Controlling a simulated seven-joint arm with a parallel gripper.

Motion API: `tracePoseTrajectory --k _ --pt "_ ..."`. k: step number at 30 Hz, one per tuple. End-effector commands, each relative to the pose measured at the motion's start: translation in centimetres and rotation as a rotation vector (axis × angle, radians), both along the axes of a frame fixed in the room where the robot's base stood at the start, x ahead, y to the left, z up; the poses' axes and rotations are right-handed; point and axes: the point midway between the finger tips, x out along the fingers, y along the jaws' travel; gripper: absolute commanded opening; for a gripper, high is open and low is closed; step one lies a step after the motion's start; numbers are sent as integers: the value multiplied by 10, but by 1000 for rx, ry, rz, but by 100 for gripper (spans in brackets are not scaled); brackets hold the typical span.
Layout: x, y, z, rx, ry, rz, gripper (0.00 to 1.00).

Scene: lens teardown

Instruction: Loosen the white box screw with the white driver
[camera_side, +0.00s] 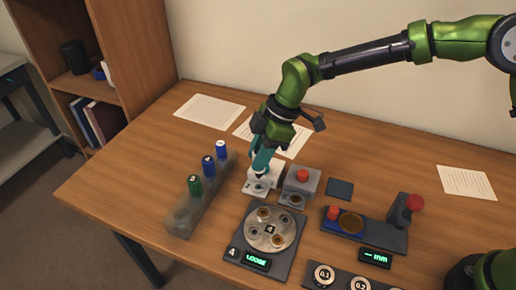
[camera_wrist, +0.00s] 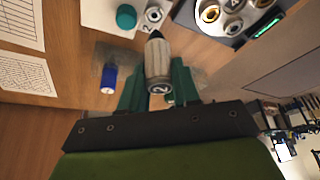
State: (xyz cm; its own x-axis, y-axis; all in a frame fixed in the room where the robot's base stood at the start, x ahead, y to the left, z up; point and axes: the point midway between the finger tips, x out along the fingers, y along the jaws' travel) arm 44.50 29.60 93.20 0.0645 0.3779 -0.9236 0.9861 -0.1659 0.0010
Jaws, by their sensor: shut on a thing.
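The white box (camera_side: 270,173) stands mid-table, with a low plate and its screw (camera_side: 257,188) at its front. In the wrist view the box (camera_wrist: 98,14) has a teal button on top, and the screw seat (camera_wrist: 154,13) is beside a "2". My gripper (camera_side: 262,160) is directly above the plate, its teal fingers shut on the white driver (camera_wrist: 159,68), a pale metallic cylinder marked "2" with a dark pointed tip. The tip points at the screw seat. I cannot tell whether it touches the screw. My fingers partly hide the box in the side view.
A rack (camera_side: 183,218) with green and blue capped drivers stands left. A grey box (camera_side: 303,178) with a red button is close right. A base with a round plate of several screws (camera_side: 270,228) and a display reading "LOOSE" lies in front. A gauge stand (camera_side: 385,232) stands right.

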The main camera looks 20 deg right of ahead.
Motion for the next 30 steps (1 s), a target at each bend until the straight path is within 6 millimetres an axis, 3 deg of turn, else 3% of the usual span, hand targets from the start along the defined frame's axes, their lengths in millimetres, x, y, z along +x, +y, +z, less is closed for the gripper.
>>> tracePoseTrajectory --k 21,26,30 --pt "-1 3 -17 -1 -4 -888 4" --pt "-1 2 -19 0 -2 -1020 4" --pt "0 0 -25 1 0 -1024 4"
